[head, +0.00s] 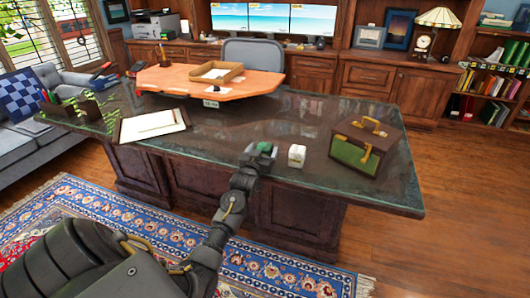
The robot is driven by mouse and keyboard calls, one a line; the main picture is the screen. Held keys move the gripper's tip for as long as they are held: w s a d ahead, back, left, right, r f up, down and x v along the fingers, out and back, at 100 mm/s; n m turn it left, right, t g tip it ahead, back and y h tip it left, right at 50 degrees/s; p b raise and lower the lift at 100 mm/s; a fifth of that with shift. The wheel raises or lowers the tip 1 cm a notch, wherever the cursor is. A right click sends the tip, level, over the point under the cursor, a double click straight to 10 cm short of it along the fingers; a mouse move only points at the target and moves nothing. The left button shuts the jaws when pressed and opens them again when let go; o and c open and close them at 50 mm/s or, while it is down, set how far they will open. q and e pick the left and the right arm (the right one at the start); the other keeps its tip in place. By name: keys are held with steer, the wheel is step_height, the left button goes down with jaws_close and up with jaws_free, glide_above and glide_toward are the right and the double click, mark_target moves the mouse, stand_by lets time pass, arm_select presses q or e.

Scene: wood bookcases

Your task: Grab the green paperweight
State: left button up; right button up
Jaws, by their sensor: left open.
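The green paperweight (265,148) is a small green thing on the near edge of the dark stone-topped desk (310,110). My left gripper (260,154) is at it, with the jaws open. The fingers hide part of the paperweight. I cannot tell whether they touch it. My left arm reaches up from the bottom left over the rug to the desk's front edge. My right gripper is not in view.
A brown and green case (365,146) sits farther right on the desk. A clipboard with paper (152,124) lies to the left. The desk top behind the paperweight is clear.

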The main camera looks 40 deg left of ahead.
arm_select(q)
steer(key=shift+w, duration=0.1)
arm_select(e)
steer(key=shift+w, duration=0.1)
arm_select(q)
steer(key=c, duration=1.2)
steer(key=shift+r, duration=0.1)
steer(key=shift+c, duration=1)
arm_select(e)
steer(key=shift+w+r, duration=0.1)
